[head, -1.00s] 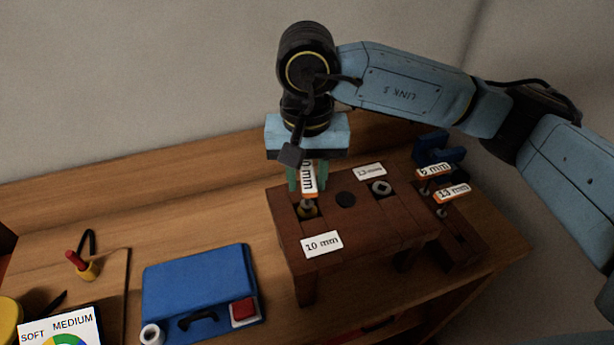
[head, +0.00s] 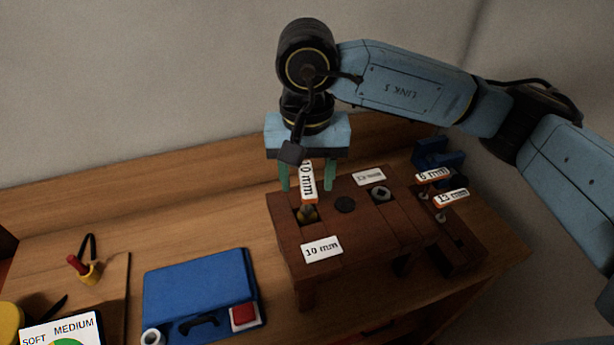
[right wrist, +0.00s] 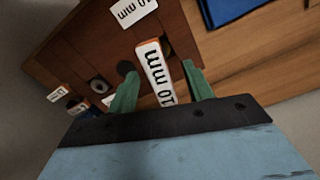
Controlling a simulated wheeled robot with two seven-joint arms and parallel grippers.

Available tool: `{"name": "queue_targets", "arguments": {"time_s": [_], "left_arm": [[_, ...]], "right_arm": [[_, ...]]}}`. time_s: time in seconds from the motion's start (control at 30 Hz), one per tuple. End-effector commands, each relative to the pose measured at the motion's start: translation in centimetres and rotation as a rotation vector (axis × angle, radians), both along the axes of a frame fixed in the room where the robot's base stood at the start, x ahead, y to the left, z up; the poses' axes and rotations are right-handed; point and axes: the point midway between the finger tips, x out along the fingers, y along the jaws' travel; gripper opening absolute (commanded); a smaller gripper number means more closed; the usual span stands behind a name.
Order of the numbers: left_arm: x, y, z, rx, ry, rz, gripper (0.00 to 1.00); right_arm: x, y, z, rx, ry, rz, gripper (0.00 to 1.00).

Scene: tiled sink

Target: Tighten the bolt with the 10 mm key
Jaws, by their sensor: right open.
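The 10 mm key (head: 308,183), with a white and orange labelled handle, stands upright over the brass-coloured bolt (head: 308,214) in the left recess of the brown wooden block (head: 350,228). Whether its tip is seated in the bolt is hard to see. My right gripper (head: 307,186) is open around the key handle, with a green finger on each side and gaps between. The key handle also shows between the fingers in the right wrist view (right wrist: 157,75). A "10 mm" card (head: 321,249) lies in front of the bolt. My left gripper is not in view.
The 8 mm key (head: 433,176) and 13 mm key (head: 451,197) stand in a rack right of the block. A second fastener (head: 381,194) sits in the block by another card. A blue case (head: 198,290) with a red button lies front left.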

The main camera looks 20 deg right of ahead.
Motion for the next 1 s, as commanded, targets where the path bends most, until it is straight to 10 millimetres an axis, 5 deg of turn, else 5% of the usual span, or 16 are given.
{"name": "queue_targets", "arguments": {"time_s": [0.63,1.0], "left_arm": [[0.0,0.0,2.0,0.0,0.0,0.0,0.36],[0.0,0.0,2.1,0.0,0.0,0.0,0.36]], "right_arm": [[0.0,0.0,5.4,0.001,-0.001,0.0,0.51],[0.0,0.0,5.6,0.0,0.001,0.0,0.51]]}}
